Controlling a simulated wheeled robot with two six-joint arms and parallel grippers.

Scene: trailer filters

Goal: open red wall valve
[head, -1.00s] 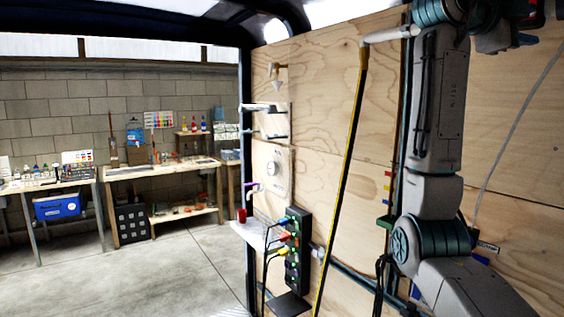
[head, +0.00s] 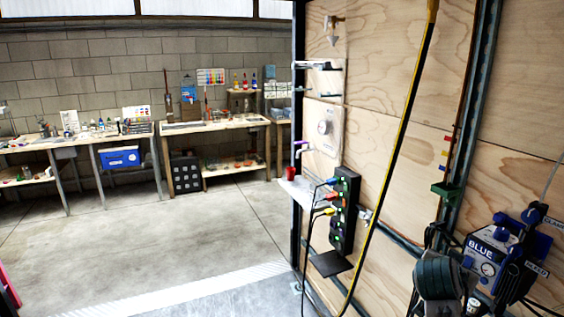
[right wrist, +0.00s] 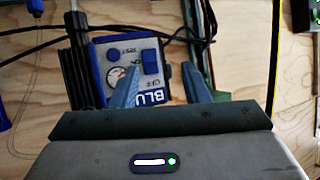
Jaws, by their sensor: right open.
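No valve that I can clearly identify as the red wall valve shows in either view. On the plywood wall at the right, a blue unit (head: 489,248) marked "BLUE" carries a round gauge and dark knobs. It also shows in the right wrist view (right wrist: 150,55), ahead of my right gripper (right wrist: 160,70). That gripper is open, with its two bluish fingers apart over the unit's lower part. Nothing is clearly held, and contact with the unit cannot be told. In the head view, part of my right arm shows at the lower right. My left gripper is not in view.
A black multi-socket panel (head: 344,212) with coloured plugs and cables hangs on the wall. A small white shelf (head: 299,192) holds a red cup (head: 301,174). A yellow-black hose (head: 407,110) runs down the wall. Workbenches (head: 214,124) stand behind open concrete floor (head: 160,250).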

